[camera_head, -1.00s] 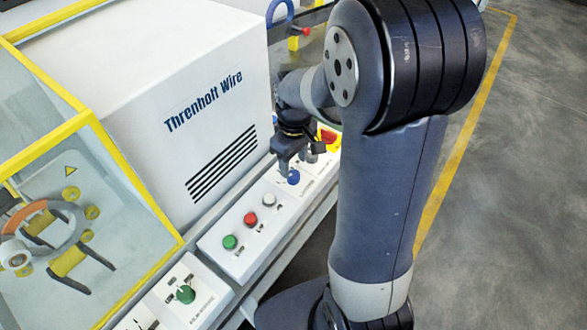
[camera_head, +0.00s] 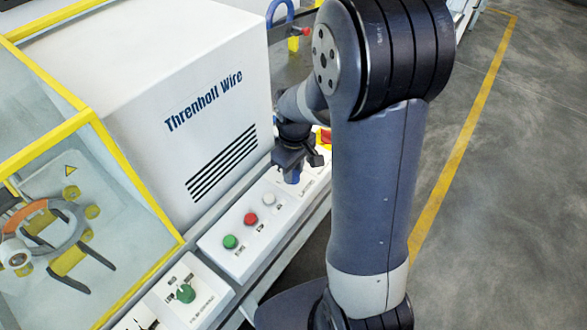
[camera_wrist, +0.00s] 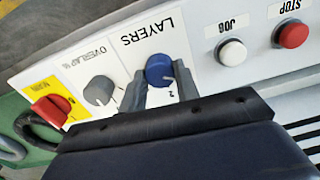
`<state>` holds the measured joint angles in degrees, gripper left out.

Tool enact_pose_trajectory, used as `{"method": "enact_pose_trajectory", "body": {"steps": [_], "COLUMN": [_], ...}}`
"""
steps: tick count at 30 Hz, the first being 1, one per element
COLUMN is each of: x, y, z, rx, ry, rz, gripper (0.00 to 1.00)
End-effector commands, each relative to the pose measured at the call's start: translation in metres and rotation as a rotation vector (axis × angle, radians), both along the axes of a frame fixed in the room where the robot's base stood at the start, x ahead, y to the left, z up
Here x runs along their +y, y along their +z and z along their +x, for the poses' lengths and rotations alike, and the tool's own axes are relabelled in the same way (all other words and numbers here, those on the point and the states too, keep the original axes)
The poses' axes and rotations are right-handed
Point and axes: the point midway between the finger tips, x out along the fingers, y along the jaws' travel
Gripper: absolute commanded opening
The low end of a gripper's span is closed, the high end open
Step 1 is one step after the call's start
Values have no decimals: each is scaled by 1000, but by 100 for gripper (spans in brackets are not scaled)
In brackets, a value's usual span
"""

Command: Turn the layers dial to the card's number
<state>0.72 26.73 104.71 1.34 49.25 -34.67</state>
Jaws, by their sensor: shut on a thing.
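The blue layers dial (camera_wrist: 159,70) sits on the white panel under the printed word LAYERS in the wrist view. My gripper (camera_wrist: 161,80) is shut on it, one dark finger on each side. A printed 2 shows near the dial's lower edge; the rest of its scale is hidden or too small to read. In the head view my gripper (camera_head: 292,172) is down at the panel and mostly covers the dial. I make out no card in either view.
A grey overlap knob (camera_wrist: 99,91) and a red switch on a yellow plate (camera_wrist: 50,109) stand left of the dial in the wrist view. A white jog button (camera_wrist: 231,52) and a red stop button (camera_wrist: 291,34) are on the right. A green button (camera_head: 230,241) is nearer.

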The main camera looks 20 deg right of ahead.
Motion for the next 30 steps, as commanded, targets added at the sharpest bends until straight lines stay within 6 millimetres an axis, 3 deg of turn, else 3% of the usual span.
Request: {"method": "enact_pose_trajectory", "body": {"steps": [5, 16, 30], "x": [0, 0, 0], "y": [0, 0, 0], "z": [0, 0, 0], "rx": [0, 0, 0], "ry": [0, -67, -451], "rz": [0, 0, 0], "gripper": [7, 7, 7]}}
